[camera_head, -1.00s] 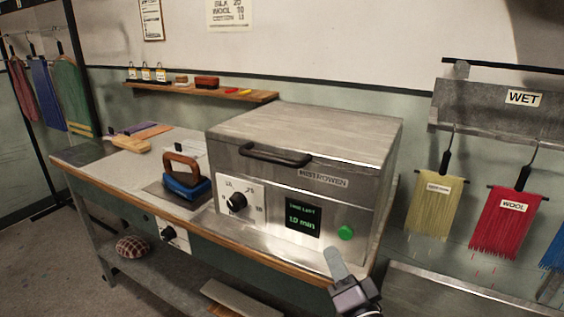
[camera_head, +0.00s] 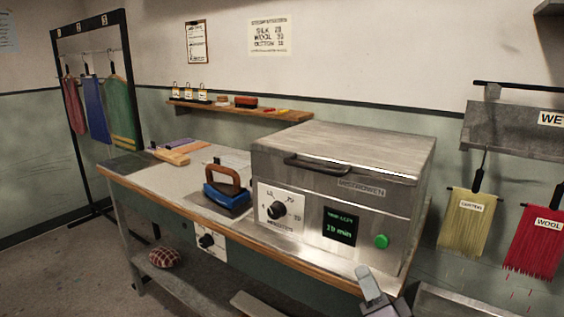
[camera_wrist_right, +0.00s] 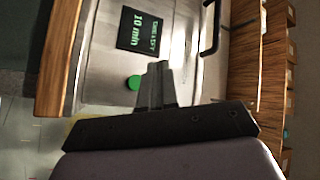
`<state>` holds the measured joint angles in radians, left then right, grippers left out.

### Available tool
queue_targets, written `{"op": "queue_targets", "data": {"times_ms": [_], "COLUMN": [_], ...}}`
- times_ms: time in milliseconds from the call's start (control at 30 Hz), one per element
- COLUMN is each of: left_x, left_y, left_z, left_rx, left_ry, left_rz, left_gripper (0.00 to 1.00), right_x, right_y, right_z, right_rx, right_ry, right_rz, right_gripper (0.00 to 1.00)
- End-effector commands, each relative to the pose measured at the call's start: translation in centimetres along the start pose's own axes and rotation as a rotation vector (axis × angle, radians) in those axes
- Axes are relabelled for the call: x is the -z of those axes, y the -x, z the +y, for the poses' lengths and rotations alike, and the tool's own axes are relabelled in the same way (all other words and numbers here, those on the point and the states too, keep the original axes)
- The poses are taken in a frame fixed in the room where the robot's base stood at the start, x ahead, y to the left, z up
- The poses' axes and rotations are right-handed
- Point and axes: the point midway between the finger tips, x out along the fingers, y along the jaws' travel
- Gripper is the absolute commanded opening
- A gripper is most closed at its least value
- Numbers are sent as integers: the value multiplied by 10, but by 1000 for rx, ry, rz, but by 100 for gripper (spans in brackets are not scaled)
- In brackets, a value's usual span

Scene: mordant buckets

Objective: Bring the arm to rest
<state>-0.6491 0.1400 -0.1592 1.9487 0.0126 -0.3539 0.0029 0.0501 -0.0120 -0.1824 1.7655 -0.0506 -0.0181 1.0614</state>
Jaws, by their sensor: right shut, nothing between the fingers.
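My right gripper (camera_head: 370,286) is at the bottom of the head view, in front of the lower right of the metal steamer box (camera_head: 340,150). Its fingers are shut with nothing between them. In the right wrist view the gripper (camera_wrist_right: 155,75) points toward the box front, near the green button (camera_wrist_right: 133,82). The button also shows in the head view (camera_head: 382,241), above the gripper and apart from it. The box's display (camera_head: 339,226) reads 10 min in green, and its lid is down. My left gripper is not in view.
A blue iron (camera_head: 227,192) stands on the bench left of the box. Wet yellow (camera_head: 464,225) and red (camera_head: 537,245) fringed swatches hang at the right. A shelf (camera_head: 240,113) with small items is on the back wall. A rack with coloured cloths (camera_head: 97,108) stands at the left.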

Motion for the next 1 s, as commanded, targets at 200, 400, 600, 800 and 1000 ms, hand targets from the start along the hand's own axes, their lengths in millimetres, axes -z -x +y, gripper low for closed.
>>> {"op": "queue_targets", "data": {"times_ms": [200,400,600,800,1000], "left_x": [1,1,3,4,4], "left_y": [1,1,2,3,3], "left_z": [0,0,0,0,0], "left_rx": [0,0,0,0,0], "left_ry": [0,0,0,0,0], "left_rz": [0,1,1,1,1], "left_gripper": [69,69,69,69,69], "right_x": [-1,-14,-53,-84,-98], "right_y": [-1,22,110,216,284], "right_z": [-1,25,93,141,158], "right_rx": [1,-71,-269,-394,-417], "right_ry": [0,90,404,726,908], "right_rz": [0,-46,-249,-541,-750], "right_gripper": [0,0,0,0,0]}}
